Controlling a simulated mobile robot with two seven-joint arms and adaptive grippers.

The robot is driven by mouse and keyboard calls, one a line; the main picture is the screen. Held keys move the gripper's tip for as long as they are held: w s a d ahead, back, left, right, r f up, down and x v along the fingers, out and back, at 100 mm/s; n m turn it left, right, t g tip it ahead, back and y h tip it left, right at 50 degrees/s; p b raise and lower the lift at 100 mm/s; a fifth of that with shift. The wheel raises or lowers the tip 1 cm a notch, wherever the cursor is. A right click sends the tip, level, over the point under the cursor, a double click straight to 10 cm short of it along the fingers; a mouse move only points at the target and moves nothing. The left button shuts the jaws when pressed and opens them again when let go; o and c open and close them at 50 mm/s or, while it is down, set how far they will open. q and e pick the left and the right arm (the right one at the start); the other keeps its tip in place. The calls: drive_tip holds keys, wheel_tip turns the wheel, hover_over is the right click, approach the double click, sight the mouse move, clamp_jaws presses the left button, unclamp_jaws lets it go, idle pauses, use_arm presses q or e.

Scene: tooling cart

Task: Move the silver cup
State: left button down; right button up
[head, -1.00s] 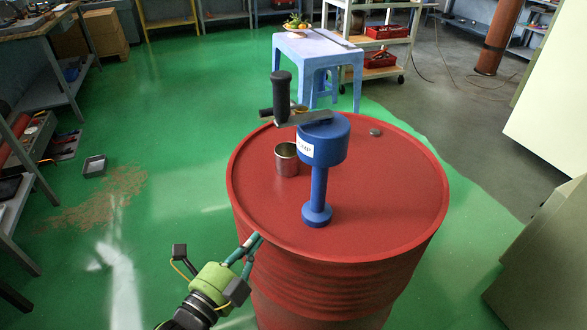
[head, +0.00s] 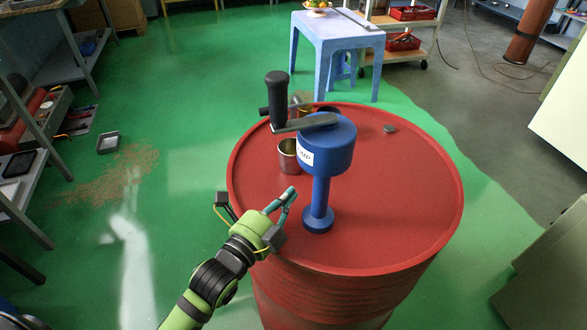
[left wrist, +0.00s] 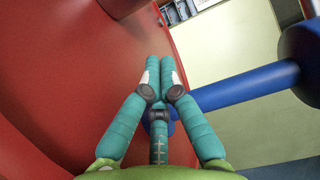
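The silver cup (head: 287,158) stands upright on the red drum's lid (head: 400,215), left of the blue hand pump (head: 327,150), which hides part of its right side. My left gripper (head: 290,194) is over the drum's near-left rim, in front of the cup and apart from it. In the left wrist view my left gripper (left wrist: 161,62) has its teal fingertips together with nothing between them. The pump's blue shaft (left wrist: 245,92) shows beyond the fingers there, and the cup does not show. My right gripper is not in view.
The pump's black crank handle (head: 277,98) rises behind the cup. A brass-coloured item (head: 304,108) is partly hidden behind the pump. A small grey disc (head: 389,129) lies at the lid's far right. A blue table (head: 338,30) stands behind. The lid's right side is clear.

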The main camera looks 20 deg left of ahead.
sight(293, 172)
use_arm(q)
drive_tip(key=x, duration=0.4)
drive_tip(key=shift+w, duration=0.25)
drive_tip(key=shift+w+a+p, duration=0.2)
drive_tip(key=shift+w+a, duration=0.05)
drive_tip(key=shift+w, duration=0.25)
drive_tip(key=shift+w+a+p, duration=0.2)
drive_tip(key=shift+w, duration=0.35)
drive_tip(key=shift+w+a+f, duration=0.1)
drive_tip(key=shift+w+a, duration=0.35)
drive_tip(key=shift+w, duration=0.25)
drive_tip(key=w+a+b, duration=0.1)
drive_tip(key=w+a, duration=0.1)
drive_tip(key=w, duration=0.1)
drive_tip(key=w+a+b, duration=0.1)
drive_tip(key=w+a, duration=0.1)
drive_tip(key=w, duration=0.2)
drive_tip(key=w+a+b, duration=0.2)
drive_tip(key=w, duration=0.2)
drive_tip(key=shift+w, duration=0.1)
drive_tip(key=shift+w+a, duration=0.2)
drive_tip(key=shift+w, duration=0.05)
drive_tip(key=shift+s+d, duration=0.1)
